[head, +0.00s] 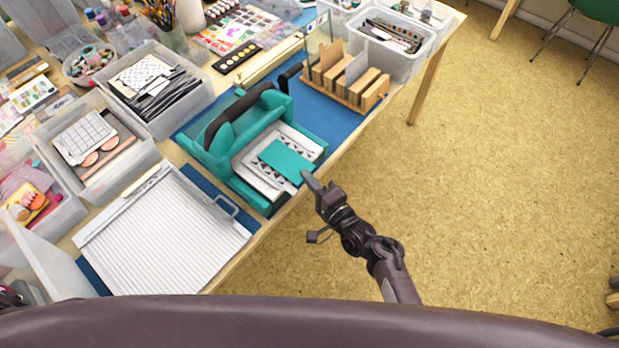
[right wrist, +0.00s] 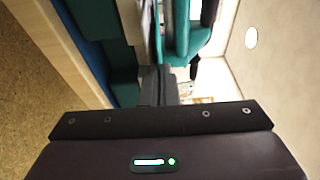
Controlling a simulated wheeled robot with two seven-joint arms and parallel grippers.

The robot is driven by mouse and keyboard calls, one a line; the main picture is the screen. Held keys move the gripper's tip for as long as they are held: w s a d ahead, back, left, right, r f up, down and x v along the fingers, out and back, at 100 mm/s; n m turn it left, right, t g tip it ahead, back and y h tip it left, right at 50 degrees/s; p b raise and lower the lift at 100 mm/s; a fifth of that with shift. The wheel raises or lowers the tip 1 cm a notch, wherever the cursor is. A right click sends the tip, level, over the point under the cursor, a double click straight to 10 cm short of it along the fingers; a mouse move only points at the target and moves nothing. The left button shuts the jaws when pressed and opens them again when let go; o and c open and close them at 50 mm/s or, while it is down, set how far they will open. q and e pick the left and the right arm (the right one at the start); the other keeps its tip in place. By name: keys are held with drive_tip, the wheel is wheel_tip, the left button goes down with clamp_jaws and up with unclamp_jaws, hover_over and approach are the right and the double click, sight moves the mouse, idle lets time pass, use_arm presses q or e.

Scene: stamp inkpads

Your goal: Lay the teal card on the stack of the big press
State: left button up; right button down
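The teal card (head: 287,160) is over the stack (head: 252,178) of white patterned sheets in the big press (head: 215,140), a teal frame with a dark handle. The card covers part of the stack; I cannot tell whether it rests flat or hangs just above. My right gripper (head: 308,178) is at the card's near right corner, with its fingers close together on that edge. In the right wrist view the fingers (right wrist: 158,85) are together and point at the press; the card is hard to make out edge-on. My left gripper is not in view.
A wooden rack (head: 345,78) with upright slots stands behind the press on the blue mat (head: 320,108). A ridged white board (head: 165,235) lies at the left of the press. Clear bins (head: 160,105) crowd the table's left and back. Open floor lies right of the table edge.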

drive_tip(key=shift+f, duration=0.3)
drive_tip(key=c, duration=2.1)
unclamp_jaws()
drive_tip(key=o, duration=0.5)
drive_tip(key=s+d+p, duration=0.1)
drive_tip(key=d, duration=0.1)
drive_tip(key=s+d+p, duration=0.1)
drive_tip(key=s+d, duration=0.1)
drive_tip(key=shift+d, duration=0.1)
